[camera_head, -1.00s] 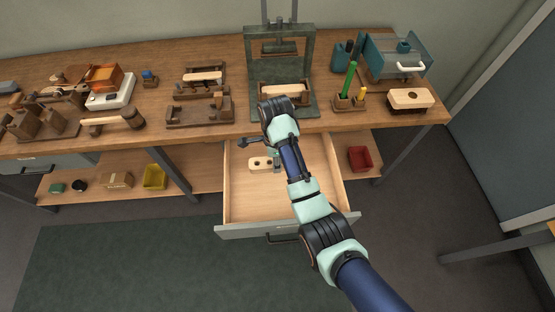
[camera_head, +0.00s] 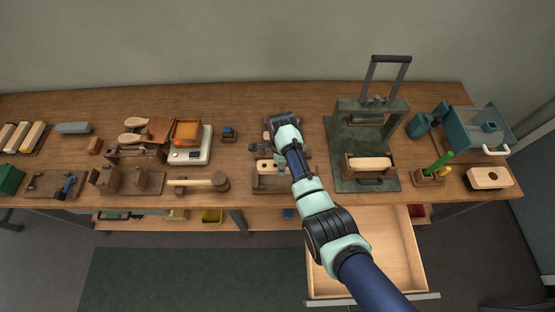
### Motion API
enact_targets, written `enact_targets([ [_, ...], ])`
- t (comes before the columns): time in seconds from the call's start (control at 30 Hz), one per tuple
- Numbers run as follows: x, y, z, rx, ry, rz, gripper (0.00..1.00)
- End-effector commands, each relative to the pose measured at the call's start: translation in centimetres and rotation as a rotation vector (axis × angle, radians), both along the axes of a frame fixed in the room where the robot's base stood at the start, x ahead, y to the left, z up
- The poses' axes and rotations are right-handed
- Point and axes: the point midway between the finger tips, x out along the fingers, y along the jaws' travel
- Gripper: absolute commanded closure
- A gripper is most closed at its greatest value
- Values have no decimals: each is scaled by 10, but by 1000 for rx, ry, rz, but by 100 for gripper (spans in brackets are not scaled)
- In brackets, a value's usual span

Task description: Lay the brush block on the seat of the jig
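The brush block (camera_head: 264,167) is a pale wooden block with dark holes. It shows just left of my wrist, at my gripper (camera_head: 270,158), which appears shut on it; the fingertips are small and partly hidden. The jig (camera_head: 268,187) is a brown wooden fixture near the front edge of the bench. The block is over or at the back part of this jig in the picture. I cannot tell whether it touches the seat. My arm covers the jig's middle and right part.
A green press (camera_head: 345,135) with a pale block in its holder stands to the right. A mallet (camera_head: 205,183) lies to the left, with a scale (camera_head: 190,153) bearing an orange tray behind. The open drawer (camera_head: 385,250) below looks empty. Another holed block (camera_head: 488,178) lies far right.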

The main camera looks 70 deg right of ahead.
Motion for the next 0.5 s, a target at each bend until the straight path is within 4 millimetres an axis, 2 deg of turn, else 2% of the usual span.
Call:
enact_targets([
  [0.27, 0, 0, -7, 0, 0, -3, 92],
  [0.5, 0, 0, -33, -1, 0, -3, 92],
])
